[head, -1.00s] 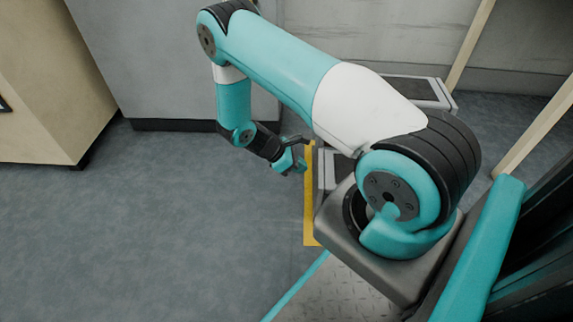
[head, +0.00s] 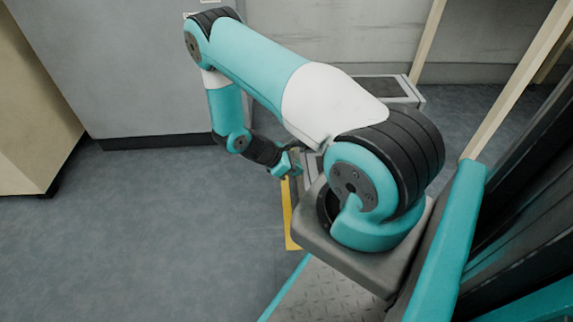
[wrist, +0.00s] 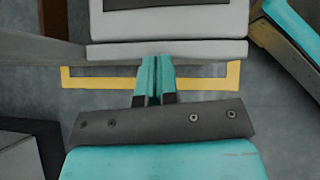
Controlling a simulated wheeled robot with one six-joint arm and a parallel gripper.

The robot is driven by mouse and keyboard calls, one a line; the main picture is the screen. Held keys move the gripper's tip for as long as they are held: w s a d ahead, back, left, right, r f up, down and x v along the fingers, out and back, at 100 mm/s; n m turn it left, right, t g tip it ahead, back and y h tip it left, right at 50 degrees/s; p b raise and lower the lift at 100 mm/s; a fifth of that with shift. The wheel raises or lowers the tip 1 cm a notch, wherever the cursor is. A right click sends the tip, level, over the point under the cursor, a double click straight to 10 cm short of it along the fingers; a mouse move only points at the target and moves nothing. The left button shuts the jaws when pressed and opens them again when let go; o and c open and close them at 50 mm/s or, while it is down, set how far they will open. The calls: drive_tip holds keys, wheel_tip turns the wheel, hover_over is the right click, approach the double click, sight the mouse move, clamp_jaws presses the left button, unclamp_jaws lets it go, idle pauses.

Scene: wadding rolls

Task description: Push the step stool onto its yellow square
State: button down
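The grey step stool (head: 413,97) stands behind my arm in the head view, its upper tread dark and much of its lower part hidden. In the wrist view the stool (wrist: 170,22) fills the top middle. The yellow square (wrist: 75,82) shows as an outline below and beside the stool's near edge, which overlaps it. In the head view one strip of the square (head: 291,222) shows. My gripper (wrist: 155,62) has its fingers together, with nothing seen between them. Its tips are at the stool's near edge; I cannot tell whether they touch.
A grey cabinet (head: 120,75) stands at the back left, with a beige one (head: 35,120) left of it. Slanted wooden posts (head: 500,100) stand on the right. The floor (head: 140,240) at left is clear.

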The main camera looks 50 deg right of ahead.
drive_tip(key=shift+s+d+f, duration=0.15)
drive_tip(key=shift+s+d, duration=0.1)
drive_tip(key=shift+s, duration=0.05)
drive_tip(key=w+a+f+p+v, duration=0.1)
drive_tip(key=p+v, duration=0.4)
drive_tip(key=v, duration=0.8)
drive_tip(key=shift+w+a+f, duration=0.2)
drive_tip(key=shift+w+f, duration=0.05)
drive_tip(key=shift+f, duration=0.25)
